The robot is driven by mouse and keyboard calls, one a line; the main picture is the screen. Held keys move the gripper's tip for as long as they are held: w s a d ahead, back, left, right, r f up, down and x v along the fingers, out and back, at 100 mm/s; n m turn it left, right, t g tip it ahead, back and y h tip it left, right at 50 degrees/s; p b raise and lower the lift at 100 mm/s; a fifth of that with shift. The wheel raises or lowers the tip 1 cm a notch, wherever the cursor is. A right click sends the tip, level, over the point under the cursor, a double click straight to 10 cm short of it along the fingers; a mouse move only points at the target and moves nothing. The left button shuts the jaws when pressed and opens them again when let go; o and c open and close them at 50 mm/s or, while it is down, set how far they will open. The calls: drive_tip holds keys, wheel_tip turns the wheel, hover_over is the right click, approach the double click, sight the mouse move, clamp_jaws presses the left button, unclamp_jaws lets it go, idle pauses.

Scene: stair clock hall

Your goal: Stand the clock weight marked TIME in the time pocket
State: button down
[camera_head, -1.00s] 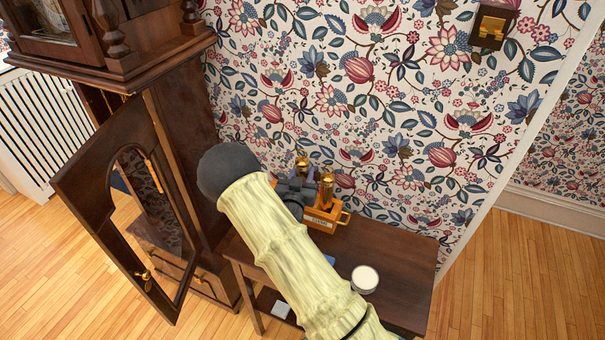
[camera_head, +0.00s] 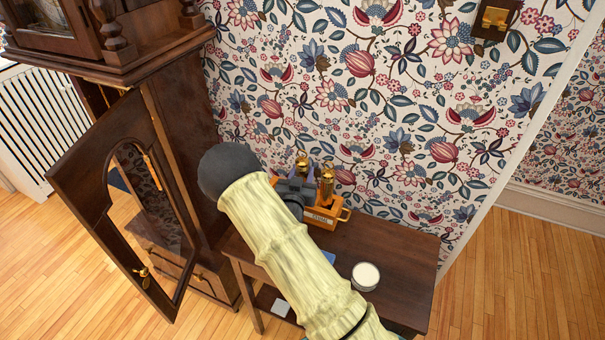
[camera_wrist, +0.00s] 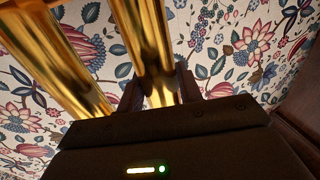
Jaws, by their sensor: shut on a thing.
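A brass cylinder weight (camera_wrist: 143,40) stands between the two fingers of my gripper (camera_wrist: 158,92) in the wrist view, and the fingers are shut on it. A second brass weight (camera_wrist: 66,62) is beside it on the left. In the head view two brass tops show, one at the back (camera_head: 302,164) and one at the front right (camera_head: 327,184), by an orange holder (camera_head: 325,217) with a small label. I cannot read the label or any weight marking, nor tell which top is the held one. My arm hides much of the gripper and holder.
The holder is on a dark wooden table (camera_head: 400,262) against the flowered wall. A round white-topped jar (camera_head: 365,276) and a blue item (camera_head: 329,258) are also on it. At left a tall clock (camera_head: 175,150) has its glazed door (camera_head: 115,200) swung open.

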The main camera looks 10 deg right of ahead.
drive_tip(key=shift+f+b, duration=0.55)
drive_tip(key=c, duration=0.9)
unclamp_jaws()
drive_tip(key=shift+o, duration=0.2)
drive_tip(key=b+v, duration=0.3)
drive_tip(key=v, duration=1.4)
drive_tip(key=shift+s, duration=0.25)
drive_tip(key=shift+w, duration=0.1)
